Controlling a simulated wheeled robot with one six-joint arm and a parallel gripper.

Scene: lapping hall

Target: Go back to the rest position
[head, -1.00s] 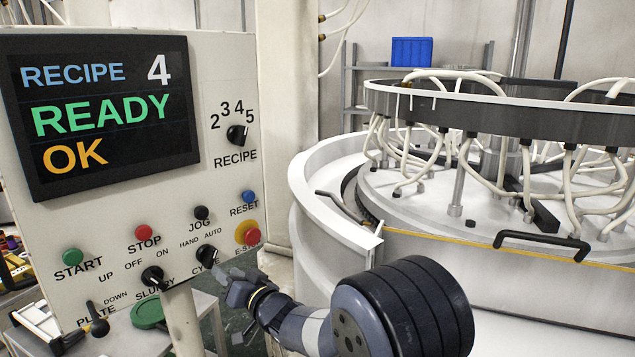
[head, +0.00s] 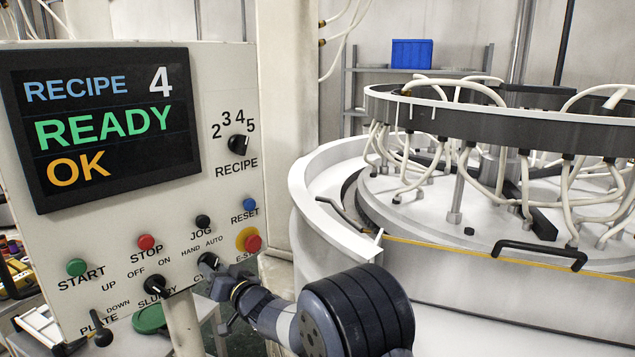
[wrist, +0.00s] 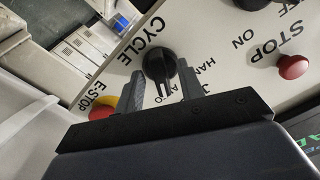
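The control panel (head: 225,110) stands at the left of the head view; its screen (head: 105,125) reads RECIPE 4, READY, OK. My gripper (head: 222,292) is low in front of the panel, just below the black CYCLE knob (head: 207,262). In the wrist view, the fingers of my gripper (wrist: 160,92) are apart, with the CYCLE knob (wrist: 160,62) showing between and beyond them. There is a gap on each side of its grip, and nothing is held. Whether the fingertips touch the panel cannot be told.
The red E-STOP button (head: 252,243) on its yellow base is close to my gripper. The STOP button (head: 146,242) and START button (head: 77,267) are further left. The lapping machine (head: 440,230) fills the right side, with white hoses above it.

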